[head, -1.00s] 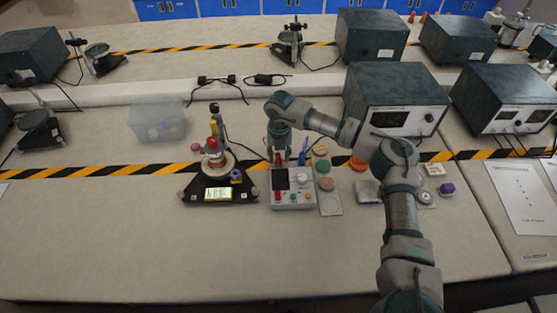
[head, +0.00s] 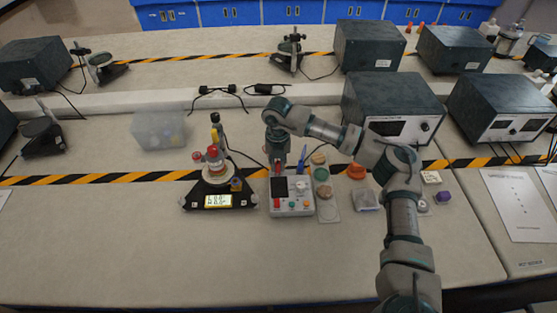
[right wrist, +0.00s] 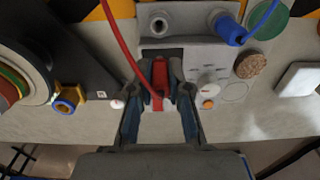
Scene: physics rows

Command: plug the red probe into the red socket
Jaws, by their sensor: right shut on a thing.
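The grey meter box (head: 292,206) stands on the bench in the middle of the head view, with a dark screen and a knob. My right gripper (head: 278,157) is above its back left part. In the right wrist view its two fingers (right wrist: 160,98) are shut on the red probe (right wrist: 158,80), from which a red cable (right wrist: 122,48) runs up. An open round socket (right wrist: 159,25) with a grey rim lies just beyond the probe; its colour is unclear. A blue plug (right wrist: 228,30) sits beside it to the right. My left gripper is not in view.
A black stand (head: 190,197) with a lit display is left of the meter. Round coloured discs (head: 322,175) are close on its right. A clear bin (head: 150,131) is farther left. Large instrument boxes (head: 395,100) stand behind my arm.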

